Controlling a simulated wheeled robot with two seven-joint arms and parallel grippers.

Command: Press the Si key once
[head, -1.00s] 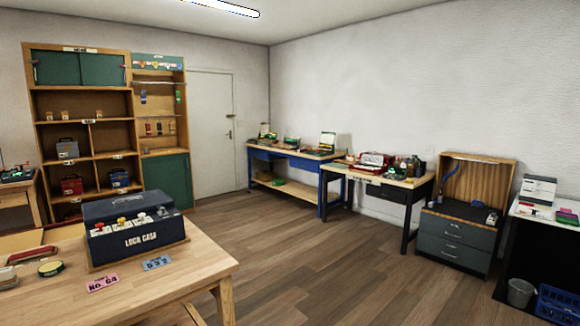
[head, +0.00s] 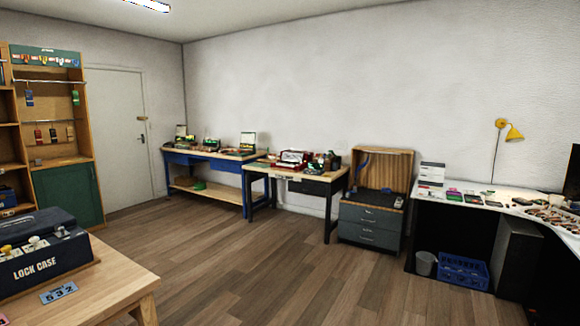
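No piano, keyboard or Si key can be made out in the head view. Neither of my grippers is in view. Several small items lie on the white desk (head: 455,188) at the right, but they are too small to tell apart. A dark blue lock case (head: 38,258) stands on the near wooden table (head: 112,283) at the lower left.
A blue workbench (head: 231,181), a black-legged table (head: 264,171) and a drawer cabinet (head: 369,226) line the far wall. A grey bin (head: 424,264) and a blue crate (head: 463,272) stand under the white desk. The wooden floor (head: 270,265) in the middle is clear.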

